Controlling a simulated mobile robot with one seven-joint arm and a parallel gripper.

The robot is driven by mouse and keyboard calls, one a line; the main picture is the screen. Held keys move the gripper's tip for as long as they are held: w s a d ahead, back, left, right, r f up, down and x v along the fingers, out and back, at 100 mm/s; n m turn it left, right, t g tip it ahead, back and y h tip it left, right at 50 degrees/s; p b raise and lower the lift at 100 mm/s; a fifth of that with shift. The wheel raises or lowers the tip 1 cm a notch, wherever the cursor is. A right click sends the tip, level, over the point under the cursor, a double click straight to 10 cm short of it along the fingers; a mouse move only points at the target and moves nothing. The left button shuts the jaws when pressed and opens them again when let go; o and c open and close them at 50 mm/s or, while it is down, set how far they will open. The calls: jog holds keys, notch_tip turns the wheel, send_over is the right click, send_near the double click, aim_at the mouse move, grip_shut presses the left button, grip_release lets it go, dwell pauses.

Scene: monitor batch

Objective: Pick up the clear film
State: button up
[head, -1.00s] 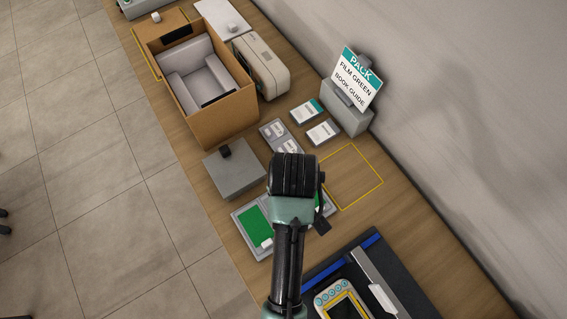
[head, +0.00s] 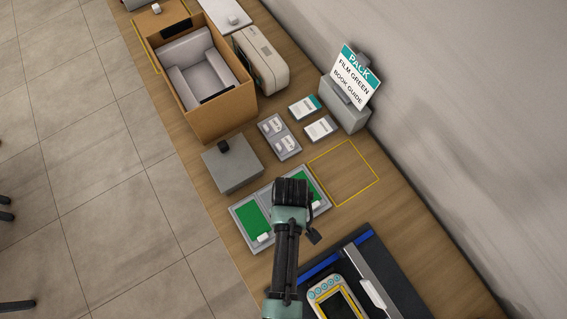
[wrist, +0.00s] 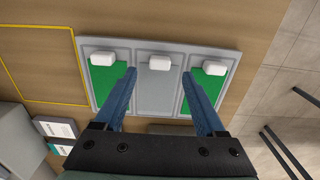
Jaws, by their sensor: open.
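A grey tray (wrist: 236,45) has three sections, each with a white tab. In the wrist view the outer sections hold a green film (wrist: 108,85) and another green film (wrist: 203,92). The middle section shows plain grey with a white tab (wrist: 159,63); the clear film (wrist: 158,92) appears to lie there, hard to tell from the tray. My gripper (wrist: 159,75) is open and empty, its blue fingers on either side of the middle section. Its height above the tray is unclear. In the head view my arm hides the middle of the tray (head: 266,247).
A yellow-outlined area (head: 343,172) on the bench is empty. A grey box (head: 232,168), cards (head: 279,137) and an open carton (head: 217,118) stand beyond the tray. A sign (head: 356,75) reads "PACK FILM GREEN BOOK GUIDE". A dark device with a blue strip (head: 320,262) lies nearer.

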jog(key=shift+f, duration=1.4)
grip_shut()
